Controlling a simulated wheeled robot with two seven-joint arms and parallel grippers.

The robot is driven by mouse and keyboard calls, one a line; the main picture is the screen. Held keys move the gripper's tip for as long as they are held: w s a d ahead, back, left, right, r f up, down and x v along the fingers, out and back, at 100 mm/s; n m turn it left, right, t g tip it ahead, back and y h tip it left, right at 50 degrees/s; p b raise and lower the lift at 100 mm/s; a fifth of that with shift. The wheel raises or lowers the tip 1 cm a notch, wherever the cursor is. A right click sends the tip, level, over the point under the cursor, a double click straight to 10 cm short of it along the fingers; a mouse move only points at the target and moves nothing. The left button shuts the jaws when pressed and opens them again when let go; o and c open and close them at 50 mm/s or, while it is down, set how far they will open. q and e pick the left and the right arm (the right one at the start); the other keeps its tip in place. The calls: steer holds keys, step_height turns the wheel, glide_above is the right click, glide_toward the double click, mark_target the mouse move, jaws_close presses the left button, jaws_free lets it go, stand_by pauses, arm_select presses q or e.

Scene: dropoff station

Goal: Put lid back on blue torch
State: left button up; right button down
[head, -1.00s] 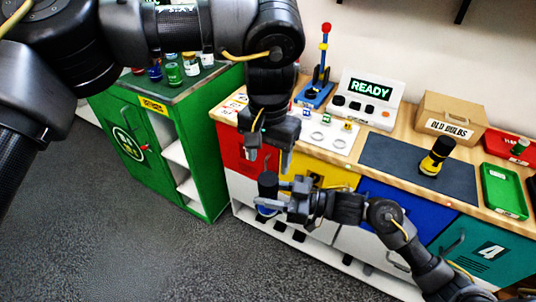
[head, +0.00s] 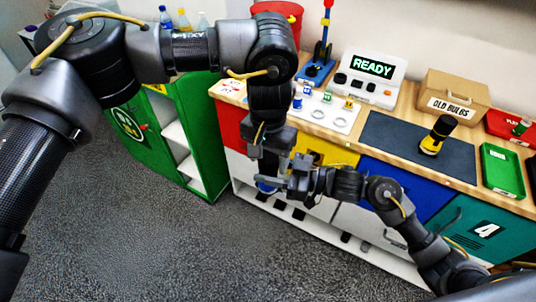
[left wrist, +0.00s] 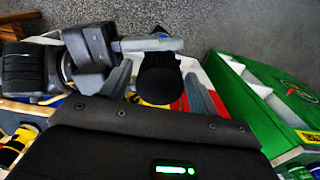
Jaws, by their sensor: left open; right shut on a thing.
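My right gripper (head: 292,184) is shut on the blue torch (head: 267,188), in front of the drawers, below counter height. In the head view only a bit of its blue lower part shows. In the left wrist view the torch's black part (left wrist: 160,78) lies between the two fingers of my open left gripper (left wrist: 157,88), with room on both sides. My left gripper (head: 268,168) points down from above at the torch. The right gripper also shows in the left wrist view (left wrist: 100,45). I cannot tell whether the black part is a separate lid.
A yellow torch (head: 436,137) with a black head stands on the dark mat (head: 390,135). The wooden counter also bears a READY display (head: 371,75), an OLD BULBS box (head: 453,95) and a green tray (head: 503,170). A green cabinet (head: 180,150) stands left.

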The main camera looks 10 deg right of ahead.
arm_select(q)
steer(key=c, duration=1)
steer(key=m, duration=2.6)
steer(key=shift+w, duration=0.1)
steer(key=m, duration=0.7)
steer(key=shift+m, duration=0.3)
steer(key=m, duration=2.1)
steer(key=shift+f, duration=0.1)
steer(key=o, duration=1.2)
steer(key=shift+c, duration=0.2)
